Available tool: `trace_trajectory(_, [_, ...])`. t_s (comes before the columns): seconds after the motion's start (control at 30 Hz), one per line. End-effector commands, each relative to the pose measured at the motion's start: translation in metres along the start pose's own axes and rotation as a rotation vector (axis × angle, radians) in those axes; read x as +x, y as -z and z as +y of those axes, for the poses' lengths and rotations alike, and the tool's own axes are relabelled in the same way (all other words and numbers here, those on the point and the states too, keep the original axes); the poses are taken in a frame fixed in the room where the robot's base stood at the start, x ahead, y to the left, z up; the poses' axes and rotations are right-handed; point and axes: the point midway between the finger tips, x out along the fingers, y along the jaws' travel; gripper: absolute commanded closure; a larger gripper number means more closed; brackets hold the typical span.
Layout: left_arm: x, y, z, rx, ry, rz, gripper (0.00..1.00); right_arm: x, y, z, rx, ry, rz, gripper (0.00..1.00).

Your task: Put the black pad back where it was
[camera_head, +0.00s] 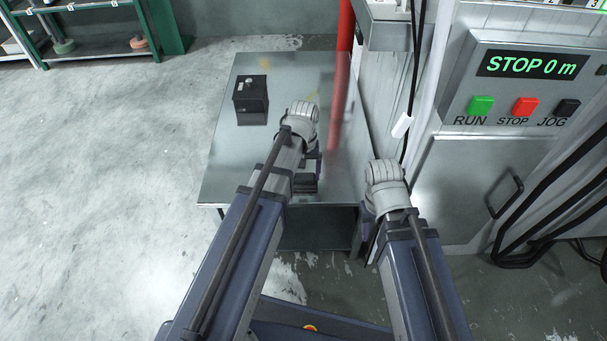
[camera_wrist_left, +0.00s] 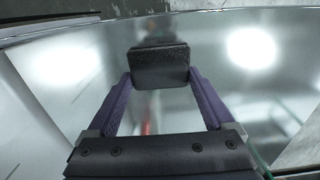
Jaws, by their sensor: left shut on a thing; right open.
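The black pad (camera_wrist_left: 160,68) is a small dark block with rounded corners. In the left wrist view it sits between the two purple fingertips of my left gripper (camera_wrist_left: 160,80), which is shut on it. In the head view the left gripper (camera_head: 306,172) is over the near part of the metal table (camera_head: 225,165), with the dark pad (camera_head: 305,184) at its lower end. I cannot tell whether the pad touches the tabletop. My right gripper (camera_head: 369,222) is open beside the table's right edge, mostly hidden by its own wrist.
A black box (camera_head: 250,96) stands on the table's far left part. A red post (camera_head: 345,30) rises behind the table's right side. A control panel (camera_head: 530,90) reading "STOP 0 m" is at the right. The table's left front is clear.

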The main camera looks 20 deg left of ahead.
Motion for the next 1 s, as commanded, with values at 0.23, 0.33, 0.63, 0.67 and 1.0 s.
trace_trajectory(0.23, [0.003, 0.0, 0.0, 0.0, 0.0, 0.0, 0.0, 0.003, 0.0, 0.0, -0.001, 0.0, 0.0, 0.5])
trace_trajectory(0.33, [0.003, 0.0, 0.0, 0.0, 0.0, 0.0, 0.0, 0.003, 0.0, 0.0, -0.001, 0.0, 0.0, 0.5])
trace_trajectory(0.63, [-0.002, 0.0, 0.0, 0.0, 0.0, 0.0, 0.0, -0.002, 0.0, 0.0, 0.0, 0.0, 0.0, 0.5])
trace_trajectory(0.67, [-0.004, 0.0, 0.0, 0.0, 0.0, 0.0, 0.0, -0.004, 0.0, 0.0, 0.0, 0.0, 0.0, 0.5])
trace_trajectory(1.0, [-0.042, 0.0, 0.0, 0.0, 0.0, 0.0, 0.0, -0.042, -0.003, 0.005, 0.007, -0.003, -0.002, 0.5])
